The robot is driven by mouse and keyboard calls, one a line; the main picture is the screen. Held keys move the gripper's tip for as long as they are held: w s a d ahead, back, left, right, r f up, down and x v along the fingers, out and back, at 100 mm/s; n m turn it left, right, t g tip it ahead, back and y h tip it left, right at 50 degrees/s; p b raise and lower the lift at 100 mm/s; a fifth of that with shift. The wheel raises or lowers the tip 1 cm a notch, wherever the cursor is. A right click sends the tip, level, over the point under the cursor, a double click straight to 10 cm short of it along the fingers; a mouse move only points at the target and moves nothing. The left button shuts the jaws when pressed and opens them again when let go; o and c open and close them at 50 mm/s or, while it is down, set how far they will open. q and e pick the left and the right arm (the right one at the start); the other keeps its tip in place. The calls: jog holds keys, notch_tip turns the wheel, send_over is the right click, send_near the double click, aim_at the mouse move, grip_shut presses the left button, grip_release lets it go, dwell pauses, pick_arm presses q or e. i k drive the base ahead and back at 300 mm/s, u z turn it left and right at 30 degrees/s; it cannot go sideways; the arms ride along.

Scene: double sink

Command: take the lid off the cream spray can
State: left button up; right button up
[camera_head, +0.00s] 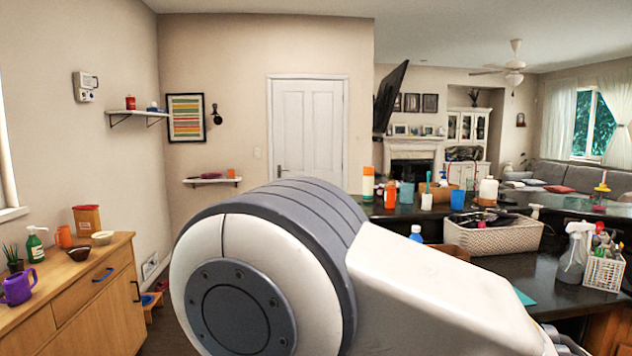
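A tall pale can with an orange top (368,184) stands upright at the left end of the raised dark counter. It is small in the head view, and I cannot tell for sure that it is the cream spray can. Neither of my grippers shows. A large white and grey link of my own arm fills the lower middle of the view and hides part of the counter.
An orange bottle (390,195) and a blue cup (457,200) stand on the raised counter. A woven basket (495,238), a grey spray bottle (574,253) and a white caddy (604,272) stand on the lower counter. A wooden cabinet (75,300) is at the left.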

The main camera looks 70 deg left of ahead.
aim_at(366, 170)
jog(key=u, duration=2.6)
jog(key=i, duration=7.7)
jog(key=z, duration=0.05)
